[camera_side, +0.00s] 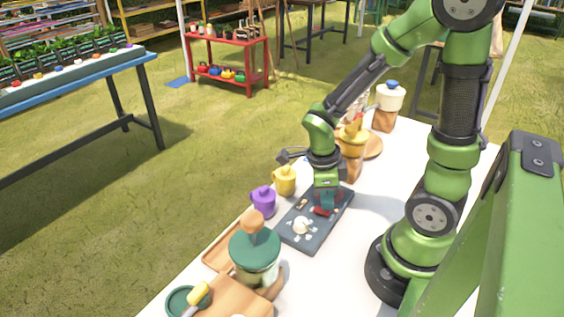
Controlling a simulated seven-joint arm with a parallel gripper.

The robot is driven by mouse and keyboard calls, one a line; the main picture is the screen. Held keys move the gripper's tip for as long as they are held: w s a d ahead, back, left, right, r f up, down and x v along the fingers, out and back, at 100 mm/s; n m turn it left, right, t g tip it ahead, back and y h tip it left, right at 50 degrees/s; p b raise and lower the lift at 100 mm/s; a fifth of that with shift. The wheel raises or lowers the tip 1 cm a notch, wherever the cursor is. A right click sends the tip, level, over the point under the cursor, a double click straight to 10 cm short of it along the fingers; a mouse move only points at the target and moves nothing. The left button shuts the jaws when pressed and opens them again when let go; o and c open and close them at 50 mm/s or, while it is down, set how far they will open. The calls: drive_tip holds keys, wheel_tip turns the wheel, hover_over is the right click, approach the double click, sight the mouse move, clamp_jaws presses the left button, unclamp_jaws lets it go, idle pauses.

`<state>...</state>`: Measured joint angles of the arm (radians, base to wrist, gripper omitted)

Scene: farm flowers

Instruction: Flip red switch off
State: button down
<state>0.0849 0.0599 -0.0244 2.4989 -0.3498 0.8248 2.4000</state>
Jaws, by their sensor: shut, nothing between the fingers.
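A dark switch panel (299,241) lies on the white table and carries a few small fittings. A small red switch (321,211) shows on the panel, close to my fingertips. A round white knob (301,226) sits nearer the panel's front end. My gripper (324,207) points down over the panel and is shut with nothing held. Its fingertips are at or just beside the red switch; I cannot tell whether they touch. The gripper partly hides the panel's far half, and the position of the switch is too small to tell.
A purple mug (263,200) and a yellow mug (285,180) stand left of the panel. A green-lidded jar (254,252) is in front. A yellow-topped container (352,142) and a white pot (390,97) stand behind. The white table (385,180) is clear right of the panel.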

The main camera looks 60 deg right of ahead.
drive_tip(key=shift+f, duration=0.65)
drive_tip(key=shift+r, duration=0.1)
wheel_tip(320, 180, up, 7)
idle(1.0)
drive_tip(key=n, duration=0.3)
drive_tip(key=shift+w+a+n, duration=0.15)
drive_tip(key=shift+a+n, duration=0.05)
drive_tip(key=shift+n, duration=0.2)
drive_tip(key=n, duration=0.3)
wheel_tip(320, 180, up, 13)
drive_tip(key=n+t+y, duration=0.3)
drive_tip(key=n+t, duration=0.6)
drive_tip(key=n, duration=1)
hover_over(321, 213)
drive_tip(key=w+a, duration=0.2)
drive_tip(key=a, duration=0.5)
drive_tip(key=shift+s+d+r, duration=0.2)
drive_tip(key=shift+d, duration=0.05)
